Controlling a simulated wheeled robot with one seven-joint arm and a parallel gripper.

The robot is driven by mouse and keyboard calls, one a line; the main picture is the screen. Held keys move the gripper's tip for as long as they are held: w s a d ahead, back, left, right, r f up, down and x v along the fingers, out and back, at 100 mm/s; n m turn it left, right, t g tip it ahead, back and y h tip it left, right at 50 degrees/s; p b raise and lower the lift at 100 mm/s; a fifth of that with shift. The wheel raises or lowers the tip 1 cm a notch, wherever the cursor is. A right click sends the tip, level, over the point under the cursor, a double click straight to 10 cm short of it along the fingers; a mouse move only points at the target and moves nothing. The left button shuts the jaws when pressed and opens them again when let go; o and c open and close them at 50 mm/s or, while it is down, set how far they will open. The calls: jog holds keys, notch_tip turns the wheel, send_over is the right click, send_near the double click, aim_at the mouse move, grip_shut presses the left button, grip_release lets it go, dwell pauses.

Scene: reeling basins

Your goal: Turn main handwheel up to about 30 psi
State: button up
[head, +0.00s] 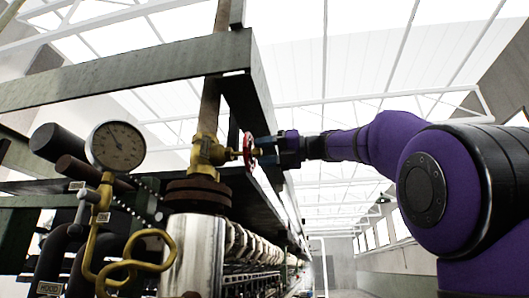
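The red main handwheel (248,151) is seen almost edge-on in the head view, on the stem of a brass valve (206,152) above a dark flange. My gripper (257,150) comes from the right, with its blue fingers right at the wheel. The two fingers look apart, one above the other, but whether they press on the wheel cannot be told. A round pressure gauge (118,146) with a pale dial is at the left. Its dark needle points up and a little left; the numbers are too small to read.
A dark steel beam frame (130,72) runs above and behind the valve. A shiny metal cylinder (195,252) stands below the flange, with curled brass tubing (135,265) to its left. A long row of machinery recedes behind. The aisle floor at the right is open.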

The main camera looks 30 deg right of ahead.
jog(key=v, duration=0.7)
dwell(0.6)
jog(key=s+a+f+n+g+h, duration=0.1)
jog(key=a+f+n+g+h, duration=0.15)
jog(key=f+n, duration=0.45)
jog(key=s+a+f+n+g+h, duration=0.15)
jog(key=a+f, duration=0.25)
jog(key=f, duration=0.7)
jog(key=a+f+n+g+h, duration=0.1)
jog(key=a+f+n+h, duration=0.15)
jog(key=f+n, duration=0.5)
jog(key=s+f+n+g+h, duration=0.1)
jog(key=s+f+n, duration=0.3)
jog(key=f, duration=0.5)
jog(key=s+a+f+n+h, duration=0.1)
jog(key=s+f+n+h, duration=0.2)
jog(key=f+n, duration=0.5)
jog(key=s+f+n+g+h, duration=0.1)
jog(key=s+f+n+h, duration=0.1)
jog(key=s+f+n, duration=0.3)
notch_tip(320, 180, down, 5)
jog(key=shift+a+r+n+g, duration=0.1)
jog(key=shift+a+n+g, duration=0.25)
jog(key=shift+n, duration=0.25)
jog(key=shift+s, duration=0.15)
dwell(0.6)
